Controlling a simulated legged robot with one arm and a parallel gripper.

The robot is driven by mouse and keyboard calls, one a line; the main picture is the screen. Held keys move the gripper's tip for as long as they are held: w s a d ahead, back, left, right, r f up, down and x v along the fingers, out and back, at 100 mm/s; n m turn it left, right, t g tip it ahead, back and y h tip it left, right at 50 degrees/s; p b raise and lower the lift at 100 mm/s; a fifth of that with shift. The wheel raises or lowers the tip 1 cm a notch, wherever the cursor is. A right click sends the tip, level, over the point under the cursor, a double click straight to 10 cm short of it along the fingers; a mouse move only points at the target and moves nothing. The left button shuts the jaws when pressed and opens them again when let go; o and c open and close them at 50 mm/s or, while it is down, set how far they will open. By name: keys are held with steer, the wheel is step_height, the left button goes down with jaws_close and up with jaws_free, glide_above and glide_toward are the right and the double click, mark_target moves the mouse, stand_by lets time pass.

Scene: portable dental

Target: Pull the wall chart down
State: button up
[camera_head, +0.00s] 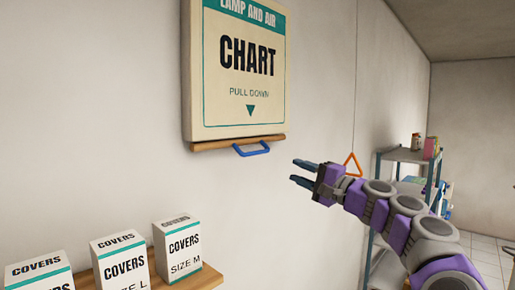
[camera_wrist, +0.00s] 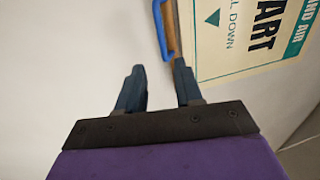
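The wall chart (camera_head: 245,90) hangs on the wall at the top centre of the head view, with "CHART", "PULL DOWN" and a green down arrow on it. A wooden bar (camera_head: 215,144) runs along its bottom edge, with a blue handle (camera_head: 251,149) below it. My gripper (camera_head: 297,171) is to the right of the handle and slightly lower, apart from it. Its two dark blue fingers are spread and empty. In the wrist view, the gripper (camera_wrist: 158,78) is open, and the blue handle (camera_wrist: 160,30) and chart (camera_wrist: 235,40) are beyond the fingertips.
White cover boxes (camera_head: 180,247) stand on a wooden shelf (camera_head: 205,276) at the lower left. An orange triangle pull (camera_head: 353,165) hangs on a cord behind my arm. A metal shelving rack (camera_head: 403,155) with items stands at the right. The wall below the chart is clear.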

steer(key=p, duration=0.2)
glide_toward(255, 153)
steer(key=w+a, duration=0.2)
steer(key=shift+w+a+r+p, duration=0.15)
steer(key=shift+w+r+p, duration=0.05)
steer(key=shift+w+p, duration=0.2)
steer(key=shift+w+a+r+p, duration=0.15)
steer(key=shift+w+p, duration=0.1)
steer(key=shift+w, duration=0.2)
steer(key=p+x, duration=0.3)
steer(key=x, duration=0.3)
steer(key=shift+s+a+f, duration=0.1)
steer(key=shift+s+f, duration=0.05)
steer(key=shift+w+a, duration=0.15)
steer(key=shift+w, duration=0.05)
jaws_close()
